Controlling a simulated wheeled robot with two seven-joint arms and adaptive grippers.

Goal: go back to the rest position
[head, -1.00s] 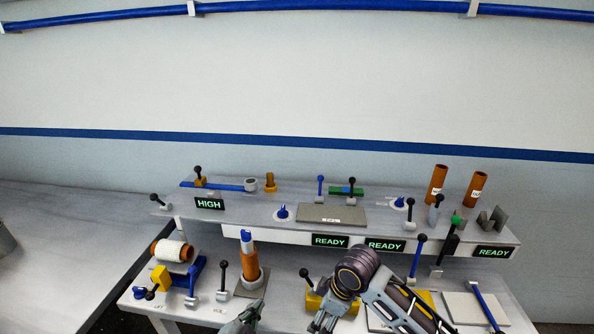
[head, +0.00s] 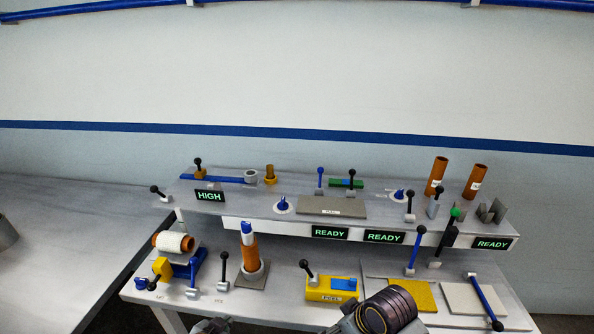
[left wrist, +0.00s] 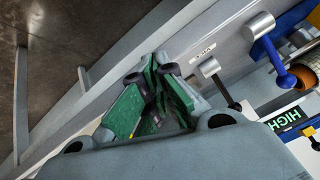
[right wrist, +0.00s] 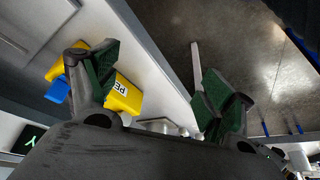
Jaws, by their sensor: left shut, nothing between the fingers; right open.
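My left gripper (head: 212,326) just shows at the bottom edge of the head view, in front of the lower bench. In the left wrist view its green-padded fingers (left wrist: 155,80) are together with nothing between them. In the right wrist view my right gripper (right wrist: 160,88) has its fingers wide apart and empty. The yellow PEEL block (right wrist: 122,95) lies beyond its left finger, apart from it. In the head view my right arm's dark joint shows at the bottom, and its fingers are out of frame.
The lower bench holds an orange tube (head: 250,255) on a stand, a white roll (head: 173,242), the PEEL block (head: 332,290), a yellow pad (head: 410,295) and several levers. A raised shelf (head: 240,215) stands behind. Floor lies beyond the bench edge in both wrist views.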

